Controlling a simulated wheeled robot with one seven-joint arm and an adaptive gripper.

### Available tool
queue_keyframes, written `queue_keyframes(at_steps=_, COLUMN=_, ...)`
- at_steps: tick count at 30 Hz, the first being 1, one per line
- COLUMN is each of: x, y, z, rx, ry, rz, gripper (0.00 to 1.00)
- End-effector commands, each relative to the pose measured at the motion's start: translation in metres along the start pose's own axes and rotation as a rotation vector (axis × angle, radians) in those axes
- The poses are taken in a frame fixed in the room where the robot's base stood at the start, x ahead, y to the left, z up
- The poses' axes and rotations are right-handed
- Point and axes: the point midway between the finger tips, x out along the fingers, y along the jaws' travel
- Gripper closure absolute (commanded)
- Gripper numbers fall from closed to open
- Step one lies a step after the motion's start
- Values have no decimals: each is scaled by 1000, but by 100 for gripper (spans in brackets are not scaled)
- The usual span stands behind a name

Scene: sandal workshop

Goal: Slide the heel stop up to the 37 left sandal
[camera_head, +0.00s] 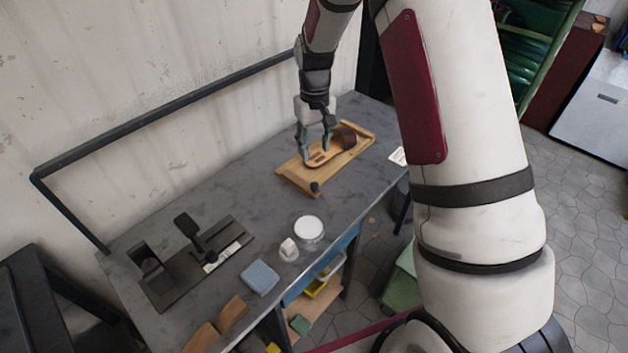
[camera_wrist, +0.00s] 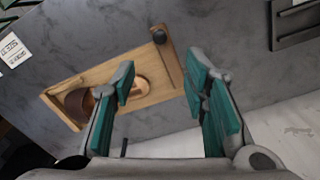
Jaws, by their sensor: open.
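The sandal (camera_head: 322,158) lies on a wooden board (camera_head: 298,185), its brown strap (camera_head: 345,138) toward the far end. In the wrist view the tan sole (camera_wrist: 140,86) is partly hidden by a finger. A dark knob (camera_head: 314,186) stands at the board's near end. In the wrist view the knob (camera_wrist: 159,37) sits by a wooden crossbar (camera_wrist: 169,58), which looks like the heel stop, apart from the sole. My gripper (camera_head: 317,148) is open above the sandal, its teal-padded fingers apart with nothing held. Whether a finger touches the sole I cannot tell.
A white card (camera_head: 398,156) lies beside the board. A round white-topped jar (camera_head: 309,229), a small white item (camera_head: 288,249), a blue cloth (camera_head: 260,277) and a black press-like tool (camera_head: 190,262) stand nearer. A dark rail (camera_head: 170,108) runs behind the grey bench.

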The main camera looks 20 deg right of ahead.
Motion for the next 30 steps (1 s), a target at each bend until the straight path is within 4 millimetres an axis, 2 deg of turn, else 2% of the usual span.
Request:
queue_keyframes(at_steps=7, x=25, y=0, z=0, rx=0, ry=-4, rz=0, gripper=59)
queue_keyframes(at_steps=21, x=112, y=0, z=0, rx=0, ry=-3, rz=0, gripper=59)
queue_keyframes(at_steps=25, x=128, y=0, z=0, rx=0, ry=-1, rz=0, gripper=59)
queue_keyframes(at_steps=30, x=137, y=0, z=-1, rx=0, ry=0, rz=0, gripper=59)
